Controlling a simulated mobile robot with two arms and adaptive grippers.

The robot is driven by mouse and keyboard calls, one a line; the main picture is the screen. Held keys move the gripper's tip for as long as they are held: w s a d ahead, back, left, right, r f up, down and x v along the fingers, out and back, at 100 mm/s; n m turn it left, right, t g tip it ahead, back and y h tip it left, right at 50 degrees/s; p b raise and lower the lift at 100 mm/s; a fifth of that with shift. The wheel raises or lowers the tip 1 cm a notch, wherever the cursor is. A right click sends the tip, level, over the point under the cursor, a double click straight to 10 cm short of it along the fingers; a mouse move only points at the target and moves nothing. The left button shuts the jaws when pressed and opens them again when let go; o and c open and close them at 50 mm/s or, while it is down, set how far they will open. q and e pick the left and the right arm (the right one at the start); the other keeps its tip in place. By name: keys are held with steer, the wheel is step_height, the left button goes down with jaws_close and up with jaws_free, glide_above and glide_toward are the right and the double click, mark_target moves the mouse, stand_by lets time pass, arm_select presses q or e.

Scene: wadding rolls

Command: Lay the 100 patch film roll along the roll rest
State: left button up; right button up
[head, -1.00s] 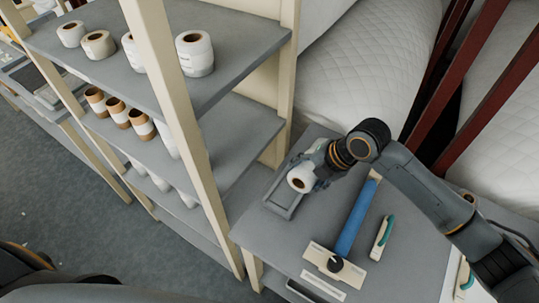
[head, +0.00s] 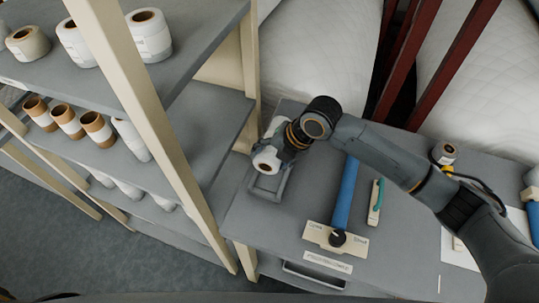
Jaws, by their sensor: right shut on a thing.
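A white film roll with a brown core (head: 265,161) shows its round end at the far left part of the grey table. My right gripper (head: 279,146) is shut on it from behind and to the right. The roll's print cannot be read here. The grey roll rest (head: 259,195), a low frame, lies under and in front of the roll. The roll is over its far part; whether it touches the rest cannot be told. The gripper hides much of the roll and the rest's far end. My left gripper is out of view.
A shelf post (head: 150,130) and shelves with several rolls stand at left.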

step_height(320, 180, down, 4)
steer(key=shift+d+r+b, duration=0.1)
steer(key=shift+r+b, duration=0.1)
steer(key=shift+b, duration=1)
step_height(320, 180, down, 3)
steer(key=shift+r+b, duration=0.2)
steer(key=shift+b, duration=0.6)
steer(key=shift+f, duration=0.45)
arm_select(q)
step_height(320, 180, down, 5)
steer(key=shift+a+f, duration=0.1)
arm_select(e)
steer(key=shift+s, duration=0.1)
steer(key=shift+f, duration=0.1)
steer(key=o, duration=1.7)
steer(key=shift+f, duration=0.1)
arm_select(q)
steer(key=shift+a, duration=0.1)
